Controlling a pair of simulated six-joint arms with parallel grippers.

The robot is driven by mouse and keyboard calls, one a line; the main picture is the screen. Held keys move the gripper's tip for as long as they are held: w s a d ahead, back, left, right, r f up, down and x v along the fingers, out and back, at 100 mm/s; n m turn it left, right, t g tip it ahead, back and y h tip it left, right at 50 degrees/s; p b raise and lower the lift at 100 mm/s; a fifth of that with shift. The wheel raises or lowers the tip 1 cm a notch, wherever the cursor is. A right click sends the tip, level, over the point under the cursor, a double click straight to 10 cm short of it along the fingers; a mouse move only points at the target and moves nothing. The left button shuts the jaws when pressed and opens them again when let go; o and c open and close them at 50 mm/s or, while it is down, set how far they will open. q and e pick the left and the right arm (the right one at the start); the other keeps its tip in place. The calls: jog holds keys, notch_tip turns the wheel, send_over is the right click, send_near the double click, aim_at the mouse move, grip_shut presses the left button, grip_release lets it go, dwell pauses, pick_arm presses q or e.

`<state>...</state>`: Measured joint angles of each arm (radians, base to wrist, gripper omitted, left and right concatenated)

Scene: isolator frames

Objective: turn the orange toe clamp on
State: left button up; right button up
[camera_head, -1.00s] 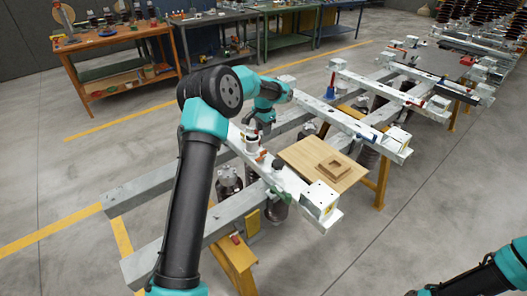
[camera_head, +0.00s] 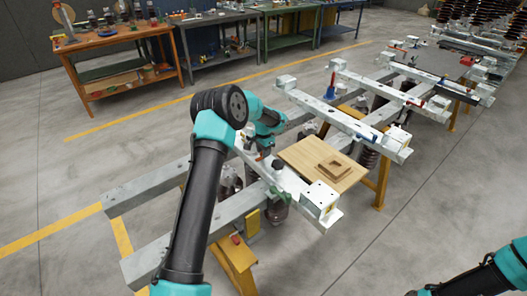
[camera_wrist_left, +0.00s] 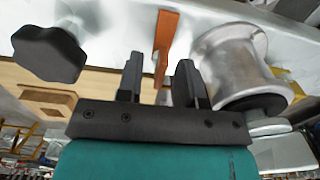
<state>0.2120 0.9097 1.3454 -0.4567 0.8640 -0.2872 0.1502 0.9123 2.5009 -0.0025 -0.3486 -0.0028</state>
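The orange toe clamp (camera_wrist_left: 165,38) shows in the left wrist view as a narrow orange lever on the pale metal beam. In the head view it is a small orange spot (camera_head: 260,158) on the nearest white crossbeam, partly covered by my gripper. My left gripper (camera_wrist_left: 158,65) is open, with its two dark fingers apart. The lever lines up with the gap between them, and its lower end shows between the fingers. I cannot tell whether they touch. The left gripper (camera_head: 264,148) is mostly hidden in the head view. My right gripper is out of view.
A black knob (camera_wrist_left: 48,52) is left of the fingers in the wrist view, and a silver spool-shaped post (camera_wrist_left: 230,60) stands close on the right. A wooden board (camera_head: 300,153) with a small wooden block (camera_head: 334,168) lies right of the beam. Further crossbeams stand behind.

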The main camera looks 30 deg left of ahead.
pick_arm(q)
jog(key=shift+c, duration=0.5)
grip_shut()
jog(key=shift+m, duration=3)
jog(key=shift+o, duration=0.5)
grip_release()
